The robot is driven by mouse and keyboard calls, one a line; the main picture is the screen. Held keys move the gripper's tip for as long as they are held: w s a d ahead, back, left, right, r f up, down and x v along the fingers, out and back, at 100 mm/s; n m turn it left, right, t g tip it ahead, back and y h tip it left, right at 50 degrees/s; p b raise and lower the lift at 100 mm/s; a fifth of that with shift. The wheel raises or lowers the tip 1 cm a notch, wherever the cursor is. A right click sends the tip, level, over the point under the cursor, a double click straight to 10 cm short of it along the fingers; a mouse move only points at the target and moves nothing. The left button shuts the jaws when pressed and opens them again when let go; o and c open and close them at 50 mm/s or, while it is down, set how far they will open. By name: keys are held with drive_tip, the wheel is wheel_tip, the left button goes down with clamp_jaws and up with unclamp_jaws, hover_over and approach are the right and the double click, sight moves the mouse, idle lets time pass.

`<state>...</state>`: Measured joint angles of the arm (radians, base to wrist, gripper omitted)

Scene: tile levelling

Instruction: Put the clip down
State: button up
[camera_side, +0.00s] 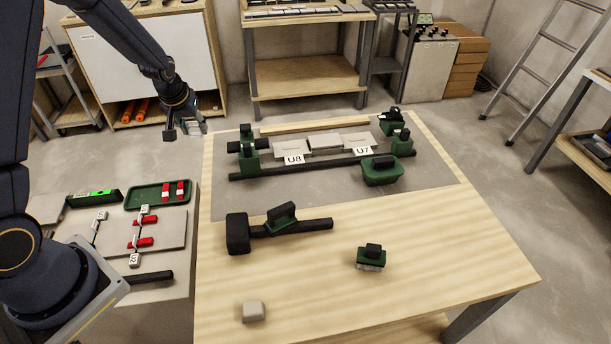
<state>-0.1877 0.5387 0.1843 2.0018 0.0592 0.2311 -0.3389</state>
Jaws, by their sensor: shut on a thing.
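My gripper (186,130) hangs in the air just off the back left corner of the wooden table, above the gap to the floor. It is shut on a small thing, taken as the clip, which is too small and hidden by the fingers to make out. Two red clips (173,190) lie in a green tray (144,197) on the left stand. More red pieces (146,220) sit on a grey slab (168,230) beside small white tags.
The table (420,235) carries a dark rail (300,168) with green end blocks and grey tiles (325,142) tagged U8 and U7. The table's front right is clear.

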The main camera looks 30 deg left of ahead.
wheel_tip(320, 180, up, 5)
drive_tip(key=d+m+h, duration=0.6)
drive_tip(key=d+m, duration=1)
drive_tip(key=d, duration=2.2)
hover_over(366, 207)
drive_tip(key=s+a, duration=0.1)
drive_tip(key=shift+g, duration=0.3)
drive_tip(key=f, duration=1.4)
drive_tip(key=shift+s+a+f, duration=0.1)
drive_tip(key=shift+s+f, duration=0.1)
drive_tip(key=shift+w+f, duration=0.15)
drive_tip(key=shift+f, duration=0.05)
drive_tip(key=shift+w+f, duration=0.15)
drive_tip(key=shift+f, duration=1.5)
drive_tip(key=shift+f, duration=0.1)
